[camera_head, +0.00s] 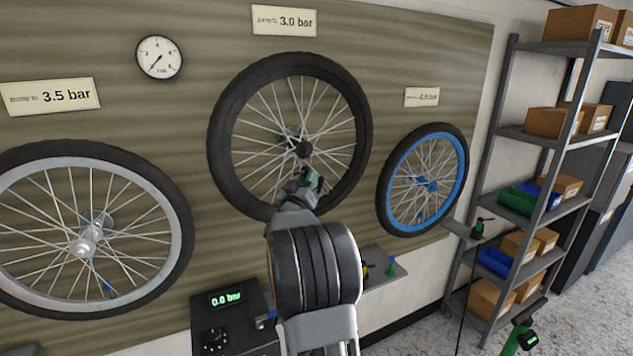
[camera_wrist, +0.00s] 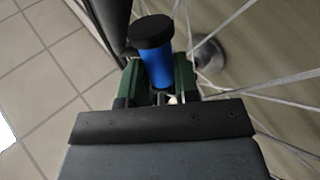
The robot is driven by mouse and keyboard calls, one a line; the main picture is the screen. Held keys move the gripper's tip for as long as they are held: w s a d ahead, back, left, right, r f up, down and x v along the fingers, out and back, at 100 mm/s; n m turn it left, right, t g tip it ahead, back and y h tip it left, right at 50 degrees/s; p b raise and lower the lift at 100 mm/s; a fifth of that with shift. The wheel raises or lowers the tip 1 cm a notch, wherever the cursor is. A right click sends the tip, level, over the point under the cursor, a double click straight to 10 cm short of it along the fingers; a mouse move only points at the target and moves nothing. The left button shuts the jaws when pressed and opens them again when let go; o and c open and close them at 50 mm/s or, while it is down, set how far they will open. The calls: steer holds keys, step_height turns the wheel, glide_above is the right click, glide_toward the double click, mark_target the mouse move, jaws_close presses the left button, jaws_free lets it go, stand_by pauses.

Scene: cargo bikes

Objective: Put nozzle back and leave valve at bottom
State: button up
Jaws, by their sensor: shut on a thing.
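The middle wheel (camera_head: 220,145), black-tyred and under a 3.0 bar sign, hangs on the wall. My gripper (camera_head: 312,182) is at its lower spokes, between hub and rim. In the wrist view, my gripper's green fingers (camera_wrist: 157,85) are shut on a blue cylinder with a black cap, which looks like the wheel's valve (camera_wrist: 158,68); spokes pass beside it. In the head view my arm hides this valve. What looks like the nozzle, a green and black piece (camera_head: 480,228), stands on a small wall bracket at right, with a dark hose hanging below.
The left wheel (camera_head: 180,215) and blue-rimmed right wheel (camera_head: 388,190) flank the middle one. A pump box (camera_head: 240,325) reading 0.0 bar stands below. A small shelf (camera_head: 375,280) holds small coloured parts. A rack (camera_head: 500,130) with boxes stands at right. A green handle (camera_head: 522,335) is at bottom right.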

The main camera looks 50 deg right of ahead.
steer(key=s+a+b, duration=0.1)
steer(key=s+a, duration=0.2)
steer(key=a, duration=0.4)
steer(key=shift+a+b, duration=0.15)
steer(key=shift+b, duration=0.25)
